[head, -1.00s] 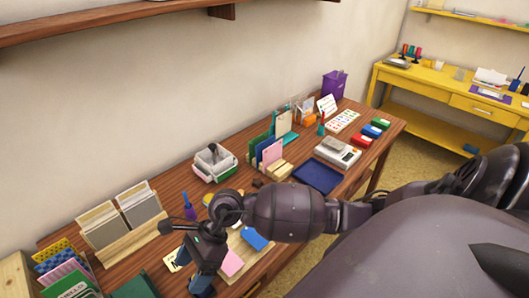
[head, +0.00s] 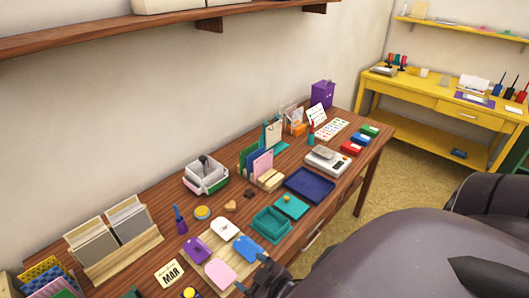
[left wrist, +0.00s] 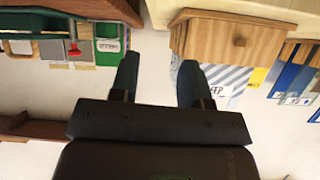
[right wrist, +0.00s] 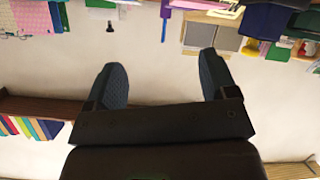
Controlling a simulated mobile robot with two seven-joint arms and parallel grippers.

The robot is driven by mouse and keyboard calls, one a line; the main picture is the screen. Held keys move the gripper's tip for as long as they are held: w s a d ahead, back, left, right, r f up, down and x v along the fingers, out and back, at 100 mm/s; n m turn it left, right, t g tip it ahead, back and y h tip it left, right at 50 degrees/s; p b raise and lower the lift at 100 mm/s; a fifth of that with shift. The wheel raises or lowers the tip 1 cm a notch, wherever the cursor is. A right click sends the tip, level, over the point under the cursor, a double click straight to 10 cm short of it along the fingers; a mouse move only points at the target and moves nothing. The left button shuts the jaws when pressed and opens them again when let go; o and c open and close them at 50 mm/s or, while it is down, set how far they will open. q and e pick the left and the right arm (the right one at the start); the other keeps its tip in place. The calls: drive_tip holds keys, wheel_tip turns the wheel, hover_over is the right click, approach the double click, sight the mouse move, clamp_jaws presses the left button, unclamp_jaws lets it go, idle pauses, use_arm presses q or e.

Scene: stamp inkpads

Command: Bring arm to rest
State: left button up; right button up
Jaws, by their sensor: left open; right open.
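My right gripper (head: 266,279) shows as a dark shape at the bottom edge of the head view, by the table's front edge. In the right wrist view its fingers (right wrist: 160,68) are apart with nothing between them. My left gripper (left wrist: 157,70) is out of the head view; in the left wrist view it is open and empty. A wooden board (head: 204,263) on the table carries a purple pad (head: 196,251), a white pad (head: 225,229), a blue pad (head: 248,249) and a pink pad (head: 220,273).
The brown table (head: 152,250) runs along the wall. It holds a navy tray (head: 309,185), a scale (head: 327,160), a white-and-green container (head: 205,174), a purple stamp (head: 180,220) and a MAR card (head: 169,274). A wooden shelf (head: 110,34) hangs above; a yellow desk (head: 430,99) stands far right.

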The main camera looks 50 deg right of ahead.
drive_tip(key=s+f+m+g, duration=0.1)
drive_tip(key=s+d+f+m, duration=0.1)
drive_tip(key=s, duration=0.1)
drive_tip(key=shift+s+f+m+g, duration=0.1)
drive_tip(key=shift+f+m+g, duration=0.2)
drive_tip(key=shift+f+g, duration=0.1)
drive_tip(key=shift+a, duration=0.1)
idle(0.9)
